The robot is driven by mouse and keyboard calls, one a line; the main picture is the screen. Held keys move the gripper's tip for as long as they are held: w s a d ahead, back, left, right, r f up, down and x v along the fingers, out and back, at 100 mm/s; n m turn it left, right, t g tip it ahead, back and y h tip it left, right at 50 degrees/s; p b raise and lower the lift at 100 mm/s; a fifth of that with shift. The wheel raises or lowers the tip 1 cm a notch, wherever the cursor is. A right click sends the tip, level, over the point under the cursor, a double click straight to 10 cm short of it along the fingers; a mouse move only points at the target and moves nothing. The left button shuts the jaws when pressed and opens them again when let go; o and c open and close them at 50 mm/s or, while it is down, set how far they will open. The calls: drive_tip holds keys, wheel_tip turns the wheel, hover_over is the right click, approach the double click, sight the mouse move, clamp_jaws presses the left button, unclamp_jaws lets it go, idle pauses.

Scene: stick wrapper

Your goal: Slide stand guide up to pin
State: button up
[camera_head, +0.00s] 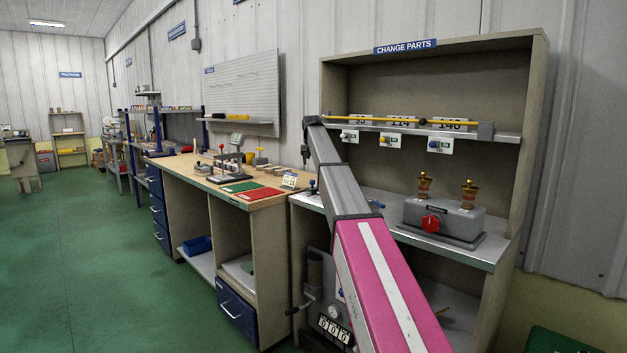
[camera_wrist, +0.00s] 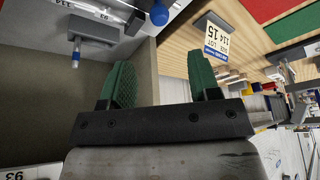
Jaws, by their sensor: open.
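I cannot tell for certain which parts are the stand guide and the pin. In the wrist view a grey block (camera_wrist: 95,28) with a round blue knob (camera_wrist: 158,13) is at the upper left. A thin pin-like part with a blue band (camera_wrist: 75,52) sticks out beside that block. My gripper (camera_wrist: 163,82) has green ridged fingers, spread apart with nothing between them. The block is beyond the left finger, apart from it. In the head view, blue knobs (camera_head: 313,187) show at the counter beside my arm, which hides much of that spot.
On the left is a wooden workbench (camera_head: 180,166) with mats and a lot card (camera_wrist: 218,37).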

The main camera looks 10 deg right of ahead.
sight(312, 180)
drive_tip(key=x, duration=1)
drive_tip(key=shift+f, duration=0.2)
